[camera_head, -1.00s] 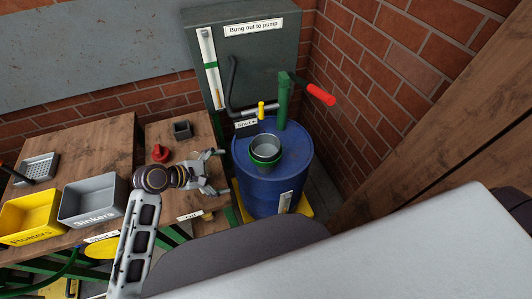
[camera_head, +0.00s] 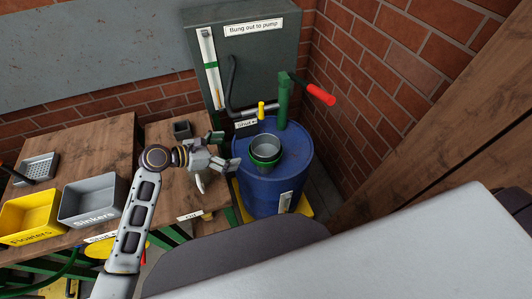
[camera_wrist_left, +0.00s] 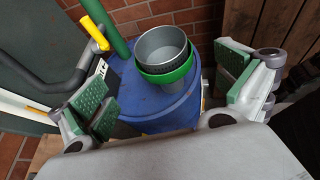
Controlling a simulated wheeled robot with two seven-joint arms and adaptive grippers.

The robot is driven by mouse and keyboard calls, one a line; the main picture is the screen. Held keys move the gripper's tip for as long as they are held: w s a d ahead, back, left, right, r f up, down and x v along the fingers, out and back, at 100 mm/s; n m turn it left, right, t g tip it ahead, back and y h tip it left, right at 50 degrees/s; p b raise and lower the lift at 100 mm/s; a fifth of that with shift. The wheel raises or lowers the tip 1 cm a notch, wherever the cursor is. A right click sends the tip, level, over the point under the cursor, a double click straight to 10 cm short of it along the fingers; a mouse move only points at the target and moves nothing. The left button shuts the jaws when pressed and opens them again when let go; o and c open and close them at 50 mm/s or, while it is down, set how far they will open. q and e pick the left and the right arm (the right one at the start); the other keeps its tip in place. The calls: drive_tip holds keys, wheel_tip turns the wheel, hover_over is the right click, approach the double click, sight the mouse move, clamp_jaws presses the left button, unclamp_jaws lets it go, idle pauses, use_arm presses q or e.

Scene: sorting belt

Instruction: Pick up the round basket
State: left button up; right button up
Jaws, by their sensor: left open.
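The round basket (camera_head: 265,148) is a grey round vessel with a green band, standing upright on top of the blue drum (camera_head: 270,190). It also shows in the left wrist view (camera_wrist_left: 163,50), ahead and between the two fingers. My left gripper (camera_head: 227,152) is open and empty, just left of the basket and apart from it. In the left wrist view its green-padded fingers (camera_wrist_left: 168,92) are spread wide to either side. My right gripper is not in view.
A green pump (camera_head: 283,105) with a red handle (camera_head: 320,94) rises behind the basket, with a yellow-handled valve (camera_head: 261,110) beside it. A small dark square pot (camera_head: 182,129) stands on the wooden bench (camera_head: 100,140). Yellow (camera_head: 28,218) and grey (camera_head: 92,200) bins are farther left.

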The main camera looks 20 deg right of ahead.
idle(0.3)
use_arm(q)
drive_tip(key=x, duration=0.8)
drive_tip(key=shift+d, duration=0.25)
drive_tip(key=shift+w+d+f, duration=0.1)
hover_over(266, 150)
drive_tip(key=s+a, duration=0.2)
drive_tip(key=shift+s+a+f, duration=0.1)
drive_tip(key=shift+a+f, duration=0.1)
drive_tip(key=shift+f, duration=0.8)
drive_tip(key=c, duration=1)
